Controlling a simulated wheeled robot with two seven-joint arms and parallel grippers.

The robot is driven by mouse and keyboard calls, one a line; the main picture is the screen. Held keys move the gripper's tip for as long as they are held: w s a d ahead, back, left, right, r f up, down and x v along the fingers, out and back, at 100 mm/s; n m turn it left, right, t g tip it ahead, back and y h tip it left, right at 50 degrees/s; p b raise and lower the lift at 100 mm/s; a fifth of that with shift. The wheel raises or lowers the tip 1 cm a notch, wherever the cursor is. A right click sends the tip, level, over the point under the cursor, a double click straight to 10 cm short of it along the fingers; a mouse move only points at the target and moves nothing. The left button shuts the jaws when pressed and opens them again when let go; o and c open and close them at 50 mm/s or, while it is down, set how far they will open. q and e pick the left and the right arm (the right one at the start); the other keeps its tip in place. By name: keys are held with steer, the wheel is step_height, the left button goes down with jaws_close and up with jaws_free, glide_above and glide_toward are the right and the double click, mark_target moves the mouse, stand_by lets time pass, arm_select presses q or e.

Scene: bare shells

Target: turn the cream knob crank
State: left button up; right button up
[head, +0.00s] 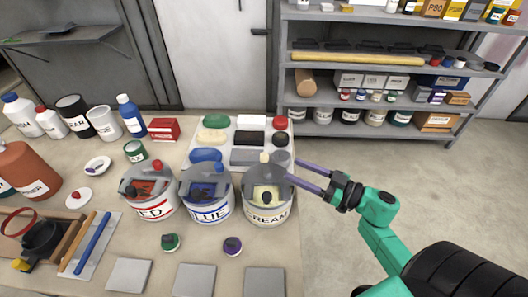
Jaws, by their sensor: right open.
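The cream paint can (268,211), labelled CREAM, stands at the right of the row of three cans on the table. A small cream knob (265,157) stands up at the far side of its grey top. My right gripper (293,171) comes in from the right with two purple fingers spread apart. It is open, with nothing visible between the fingers. Its fingertips are beside the can's upper right edge, right of the knob. I cannot tell whether a fingertip touches the can. My left gripper is not in view.
The red can (154,210) and blue can (209,212) stand close on the left. A white tray (196,150) with coloured blocks lies behind. Grey plates (194,279) lie at the front. Shelving (375,133) stands behind; the floor at right is clear.

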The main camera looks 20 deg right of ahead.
mark_target(263, 154)
steer(key=p+x, duration=0.1)
steer(key=x, duration=1)
steer(key=shift+w, duration=0.1)
jaws_close()
